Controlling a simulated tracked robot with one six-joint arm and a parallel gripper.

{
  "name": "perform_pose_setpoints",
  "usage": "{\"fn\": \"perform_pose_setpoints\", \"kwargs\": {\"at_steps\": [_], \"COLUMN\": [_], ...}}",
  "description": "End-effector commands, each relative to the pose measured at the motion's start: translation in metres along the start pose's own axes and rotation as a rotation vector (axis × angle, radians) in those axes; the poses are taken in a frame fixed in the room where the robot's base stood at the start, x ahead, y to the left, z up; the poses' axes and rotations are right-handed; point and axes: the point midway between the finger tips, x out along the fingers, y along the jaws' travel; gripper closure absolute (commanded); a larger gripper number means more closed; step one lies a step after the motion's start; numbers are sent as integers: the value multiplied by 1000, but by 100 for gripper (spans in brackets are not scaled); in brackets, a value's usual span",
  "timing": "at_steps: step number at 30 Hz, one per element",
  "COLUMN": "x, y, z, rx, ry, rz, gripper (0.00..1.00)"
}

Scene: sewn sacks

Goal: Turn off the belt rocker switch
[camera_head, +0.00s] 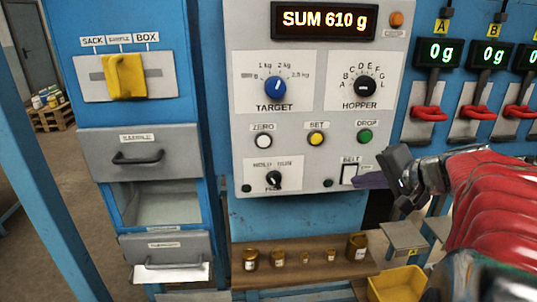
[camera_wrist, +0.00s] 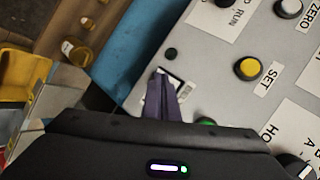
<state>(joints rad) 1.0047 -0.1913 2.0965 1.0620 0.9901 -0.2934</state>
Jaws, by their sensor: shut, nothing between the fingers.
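The belt rocker switch (camera_head: 348,174) is a small pale rocker in a dark frame, under the BELT label at the lower right of the grey control panel (camera_head: 240,130). My gripper (camera_head: 362,181) comes in from the right, its dark purple fingers shut and empty, with the tips at the switch's right edge. In the wrist view the fingertips (camera_wrist: 163,76) overlap the switch (camera_wrist: 180,82) and hide part of it. I cannot tell whether they touch it, nor which way the rocker is tipped.
Above the switch are a green DROP button (camera_head: 365,136), a yellow SET button (camera_head: 316,137) and a white ZERO button (camera_head: 263,141). The PACE-side knob (camera_head: 274,179) is to the left. Below are a wooden shelf (camera_head: 330,283) with several jars and a yellow bin (camera_head: 400,284).

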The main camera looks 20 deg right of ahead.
Motion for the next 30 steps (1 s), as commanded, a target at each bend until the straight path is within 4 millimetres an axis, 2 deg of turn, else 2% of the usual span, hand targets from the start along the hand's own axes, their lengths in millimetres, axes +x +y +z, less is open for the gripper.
{"fn": "perform_pose_setpoints", "kwargs": {"at_steps": [18,30], "x": [-29,-28], "y": [20,21], "z": [21,23], "rx": [0,-2], "ry": [2,-2], "rz": [0,3], "gripper": [100,100]}}
